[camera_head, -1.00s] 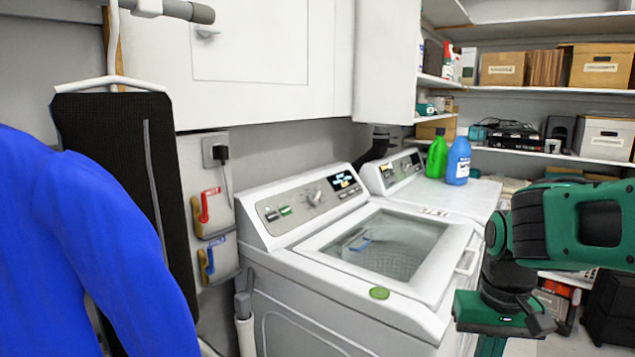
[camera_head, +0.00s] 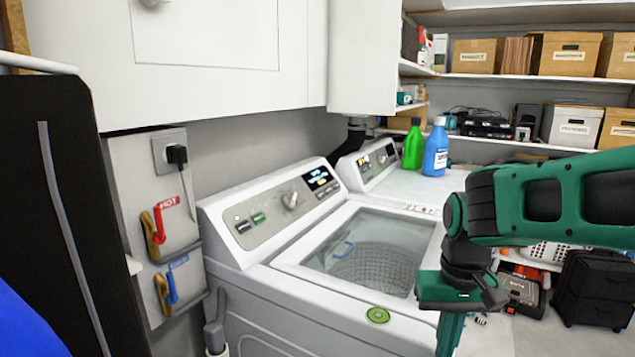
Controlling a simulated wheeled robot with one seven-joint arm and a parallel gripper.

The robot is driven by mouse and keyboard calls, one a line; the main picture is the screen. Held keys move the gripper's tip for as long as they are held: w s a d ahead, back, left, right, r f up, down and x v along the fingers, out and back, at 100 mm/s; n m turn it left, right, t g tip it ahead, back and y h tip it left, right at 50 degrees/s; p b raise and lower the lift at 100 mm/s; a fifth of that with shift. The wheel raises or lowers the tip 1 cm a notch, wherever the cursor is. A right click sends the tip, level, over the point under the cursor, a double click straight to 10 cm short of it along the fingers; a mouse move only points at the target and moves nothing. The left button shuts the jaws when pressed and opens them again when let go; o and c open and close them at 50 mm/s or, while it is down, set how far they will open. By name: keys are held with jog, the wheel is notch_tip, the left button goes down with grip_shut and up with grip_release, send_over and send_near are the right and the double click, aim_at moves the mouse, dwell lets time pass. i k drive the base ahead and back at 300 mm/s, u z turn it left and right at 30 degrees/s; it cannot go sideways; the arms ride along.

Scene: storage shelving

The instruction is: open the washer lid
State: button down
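The white washer (camera_head: 290,310) stands in the middle, with its control panel (camera_head: 285,205) along the back. Its lid (camera_head: 288,258) has a white frame around a clear window and lies flat and closed on top. The drum shows through the window. The lid's right front edge is partly hidden behind my arm. My green and black gripper (camera_head: 450,335) points down just right of the lid's front right corner. Its fingers run off the bottom of the picture, and I cannot tell their opening or whether they touch the washer.
A second white machine (camera_head: 425,185) stands behind, with a green bottle (camera_head: 413,147) and a blue bottle (camera_head: 435,152) on it. A white cabinet (camera_head: 220,60) hangs above the washer. Hot and cold valves (camera_head: 160,230) are on the left wall. Shelves with boxes (camera_head: 565,52) fill the back right.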

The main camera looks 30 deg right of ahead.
aim_at(292, 261)
jog(key=z, duration=0.55)
jog(key=k, duration=1.3)
jog(key=z, duration=0.85)
jog(key=i, duration=1.35)
jog(key=u, duration=0.55)
